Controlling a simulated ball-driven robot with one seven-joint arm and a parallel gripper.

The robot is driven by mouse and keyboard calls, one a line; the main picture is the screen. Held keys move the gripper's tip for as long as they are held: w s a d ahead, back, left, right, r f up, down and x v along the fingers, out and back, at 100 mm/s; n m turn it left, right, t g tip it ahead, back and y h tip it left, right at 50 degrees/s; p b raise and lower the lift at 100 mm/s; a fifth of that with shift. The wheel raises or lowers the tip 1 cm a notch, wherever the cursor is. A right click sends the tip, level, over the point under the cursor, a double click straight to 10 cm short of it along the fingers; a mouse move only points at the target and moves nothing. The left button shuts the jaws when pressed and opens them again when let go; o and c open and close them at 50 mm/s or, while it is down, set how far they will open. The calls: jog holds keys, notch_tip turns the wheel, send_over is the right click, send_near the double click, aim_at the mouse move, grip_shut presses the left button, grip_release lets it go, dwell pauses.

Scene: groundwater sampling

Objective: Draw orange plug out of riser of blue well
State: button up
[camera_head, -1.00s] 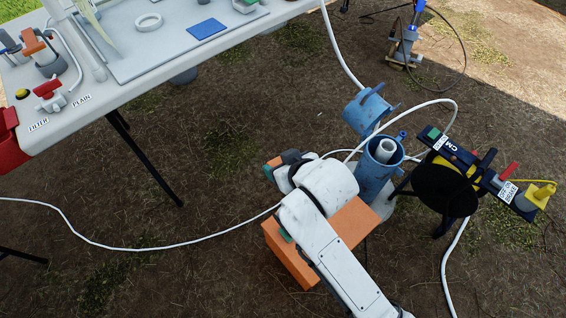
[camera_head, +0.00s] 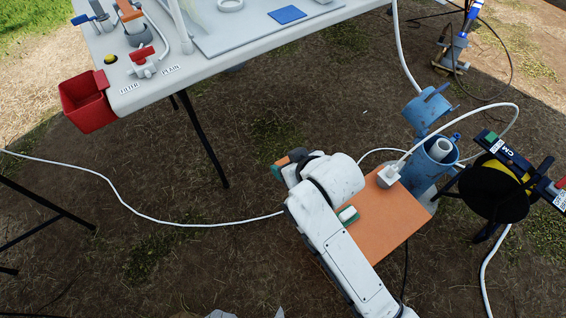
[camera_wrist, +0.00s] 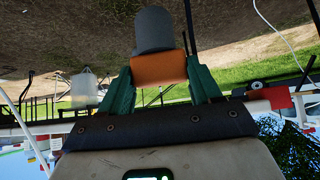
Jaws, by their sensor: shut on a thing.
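My gripper (camera_wrist: 158,85) has green fingers and is shut on the orange plug (camera_wrist: 158,68), which has a grey rounded end, in the wrist view. In the head view my gripper (camera_head: 281,166) is left of the blue well, with a bit of orange at its tip; my own wrist hides most of it. The blue well (camera_head: 424,172) stands at the right with its lid (camera_head: 426,110) swung open. Its white riser (camera_head: 440,147) shows inside, with no orange at its top. The gripper and plug are clear of the well.
An orange box (camera_head: 385,232) lies under my arm, beside the well. A black reel (camera_head: 495,192) stands right of the well. White hoses cross the ground. A white table (camera_head: 205,62) is at upper left, with a red bin (camera_head: 86,100) at its corner.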

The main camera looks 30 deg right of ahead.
jog(key=s+d+f+n+g+b, duration=0.2)
jog(key=d+f+g, duration=0.2)
jog(key=d+f, duration=0.4)
jog(key=s+d+f+n+g+b, duration=0.2)
jog(key=s+d+f+g+b, duration=0.1)
jog(key=d+f, duration=0.4)
jog(key=s+d+f+n+g+h+b, duration=0.5)
jog(key=s+d+f+n+g+h, duration=0.15)
jog(key=s+d+f, duration=0.8)
jog(key=shift+m+g, duration=0.35)
jog(key=shift+g, duration=0.1)
jog(key=f+b, duration=0.1)
jog(key=b, duration=0.1)
jog(key=s+f+b, duration=0.1)
jog(key=f+b, duration=0.1)
jog(key=b, duration=0.1)
jog(key=a+f+b, duration=0.1)
jog(key=b, duration=0.2)
jog(key=shift+s+a+f, duration=0.1)
jog(key=shift+s+f, duration=0.05)
jog(key=shift+f, duration=0.15)
jog(key=o, duration=1)
jog(key=shift+f, duration=0.1)
